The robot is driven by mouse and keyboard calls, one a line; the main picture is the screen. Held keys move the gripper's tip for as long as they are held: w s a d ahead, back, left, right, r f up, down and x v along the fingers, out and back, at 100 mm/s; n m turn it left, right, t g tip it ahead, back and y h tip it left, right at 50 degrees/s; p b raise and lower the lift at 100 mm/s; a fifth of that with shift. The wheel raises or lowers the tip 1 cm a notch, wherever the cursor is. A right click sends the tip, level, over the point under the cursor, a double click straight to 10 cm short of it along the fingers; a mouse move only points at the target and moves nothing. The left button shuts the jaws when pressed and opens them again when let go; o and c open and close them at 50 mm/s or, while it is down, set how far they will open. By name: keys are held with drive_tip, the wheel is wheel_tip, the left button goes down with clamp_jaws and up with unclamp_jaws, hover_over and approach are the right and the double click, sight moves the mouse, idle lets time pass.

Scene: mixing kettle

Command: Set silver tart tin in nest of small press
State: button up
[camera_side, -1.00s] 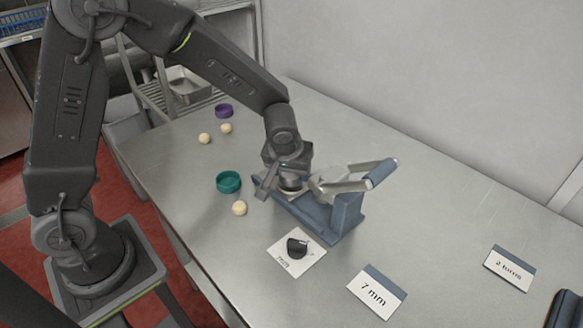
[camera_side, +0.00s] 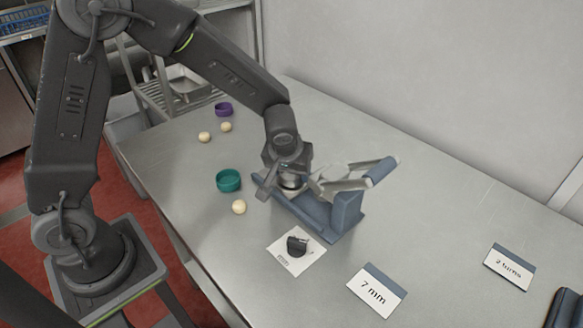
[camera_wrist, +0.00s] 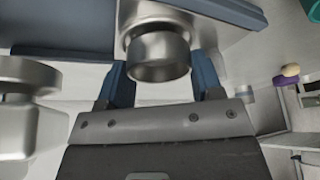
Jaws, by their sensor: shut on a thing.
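The silver tart tin (camera_wrist: 158,58) is a small round metal cup between the two blue fingers of my gripper (camera_wrist: 162,80) in the wrist view. My gripper is shut on it. In the side view my gripper (camera_side: 288,184) is low over the left end of the small press (camera_side: 318,212), a blue-grey base with a pale lever and a blue grip (camera_side: 381,171). The tin shows there only as a small silver sliver (camera_side: 291,184). The nest is mostly hidden by my gripper and the tin, so I cannot tell whether the tin touches it.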

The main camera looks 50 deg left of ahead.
drive_tip(key=shift+f, duration=0.35)
idle(0.6)
drive_tip(key=o, duration=1)
drive_tip(key=shift+o, duration=0.5)
drive_tip(key=shift+r, duration=3.55)
